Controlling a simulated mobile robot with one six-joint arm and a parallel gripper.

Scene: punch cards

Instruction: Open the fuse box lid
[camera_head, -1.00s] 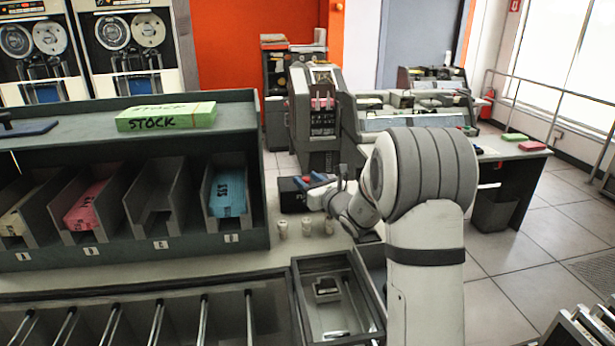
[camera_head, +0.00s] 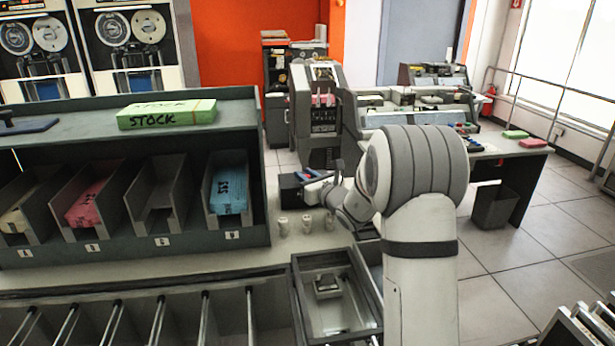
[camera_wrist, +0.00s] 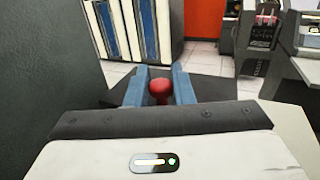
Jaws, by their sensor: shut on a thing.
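The fuse box (camera_head: 291,194) is a small dark box on the counter, right of the card rack, in the head view. My gripper (camera_head: 314,175), with blue fingers, is at its upper right side and partly hides it. In the wrist view, my gripper (camera_wrist: 160,88) has its two blue fingers on either side of a round red knob (camera_wrist: 160,90) and is shut on it. A dark flat surface (camera_wrist: 207,90) shows behind and beside the fingers. How far the lid is raised I cannot tell.
Several small pale cylinders (camera_head: 283,227) stand on the counter in front of the box. A grey tray (camera_head: 299,290) lies nearer. The card rack (camera_head: 130,238) stands close on the left, with a green STOCK pack (camera_head: 166,113) on top.

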